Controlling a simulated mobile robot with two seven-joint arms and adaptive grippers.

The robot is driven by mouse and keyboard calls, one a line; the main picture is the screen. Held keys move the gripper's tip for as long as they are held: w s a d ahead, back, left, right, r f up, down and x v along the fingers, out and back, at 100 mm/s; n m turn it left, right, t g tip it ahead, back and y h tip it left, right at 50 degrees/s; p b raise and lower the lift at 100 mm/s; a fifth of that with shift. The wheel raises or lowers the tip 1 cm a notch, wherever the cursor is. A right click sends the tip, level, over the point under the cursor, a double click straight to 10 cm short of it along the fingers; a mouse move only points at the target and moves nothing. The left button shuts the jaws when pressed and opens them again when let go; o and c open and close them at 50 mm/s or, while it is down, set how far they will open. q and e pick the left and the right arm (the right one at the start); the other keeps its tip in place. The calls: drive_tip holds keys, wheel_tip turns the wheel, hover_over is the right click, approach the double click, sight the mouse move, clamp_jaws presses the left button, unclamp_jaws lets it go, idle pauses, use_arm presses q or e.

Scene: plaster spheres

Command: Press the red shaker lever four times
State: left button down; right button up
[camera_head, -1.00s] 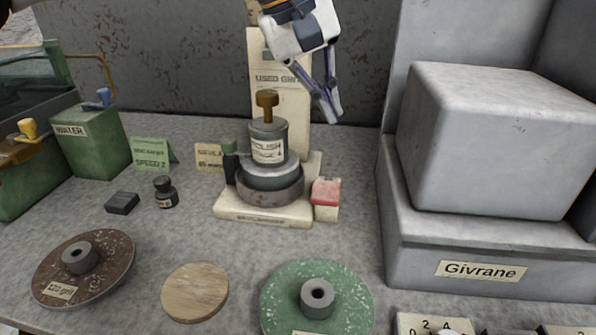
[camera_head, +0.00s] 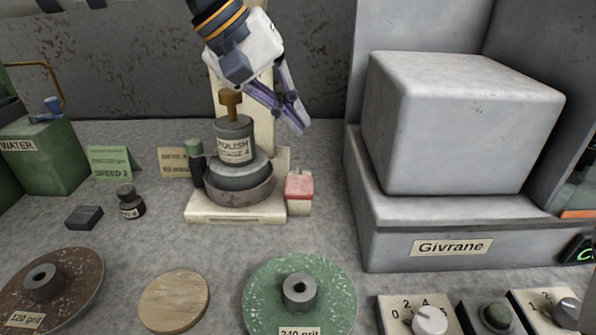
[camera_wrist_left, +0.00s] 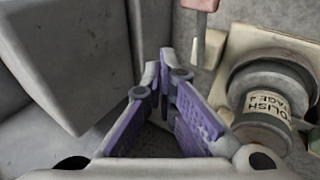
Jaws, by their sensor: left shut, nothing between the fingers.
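The red shaker lever (camera_head: 299,186) is a small red-topped block with a pale lower part, at the right side of the cream shaker base (camera_head: 235,216). In the left wrist view the red lever (camera_wrist_left: 200,5) is cut by the top edge. The base carries a dark bowl and a grey jar labelled "POLISH STAGE 4" (camera_head: 235,150). My left gripper (camera_head: 300,122) is shut and empty, tilted down to the right, with its tips above the lever and apart from it. Its purple-padded fingers (camera_wrist_left: 164,62) meet at the tips in the left wrist view. My right gripper is not in view.
A large grey block on a pedestal labelled "Givrane" (camera_head: 450,249) stands to the right. A green disc (camera_head: 255,285), a wooden disc (camera_head: 174,300) and a brown disc (camera_head: 75,270) lie in front. A green water box (camera_head: 60,165) stands left. Dials sit at front right.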

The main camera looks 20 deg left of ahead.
use_arm(q)
drive_tip(key=shift+s+d+f, duration=0.1)
drive_tip(key=shift+s+f, duration=0.15)
drive_tip(key=shift+f, duration=0.35)
drive_tip(key=shift+s+d+f, duration=0.1)
drive_tip(key=shift+s+f, duration=0.2)
drive_tip(key=shift+f, duration=0.35)
drive_tip(key=shift+s+f, duration=0.25)
drive_tip(key=shift+f, duration=0.35)
drive_tip(key=shift+s+f, duration=0.15)
drive_tip(key=shift+f, duration=0.25)
drive_tip(key=shift+s+d+f, duration=0.1)
drive_tip(key=shift+s+f, duration=0.15)
drive_tip(key=shift+f, duration=0.35)
drive_tip(key=shift+s+d+f, duration=0.1)
drive_tip(key=shift+s+f, duration=0.15)
drive_tip(key=shift+f, duration=0.3)
drive_tip(key=shift+s+d+f, duration=0.1)
drive_tip(key=shift+s+f, duration=0.15)
drive_tip(key=shift+f, duration=0.35)
idle(1.8)
drive_tip(key=r, duration=0.1)
drive_tip(key=w+r, duration=0.1)
drive_tip(key=r, duration=0.2)
drive_tip(key=shift+w+a+r, duration=0.2)
drive_tip(key=shift+w+a, duration=0.05)
drive_tip(key=shift+w, duration=0.05)
idle(0.3)
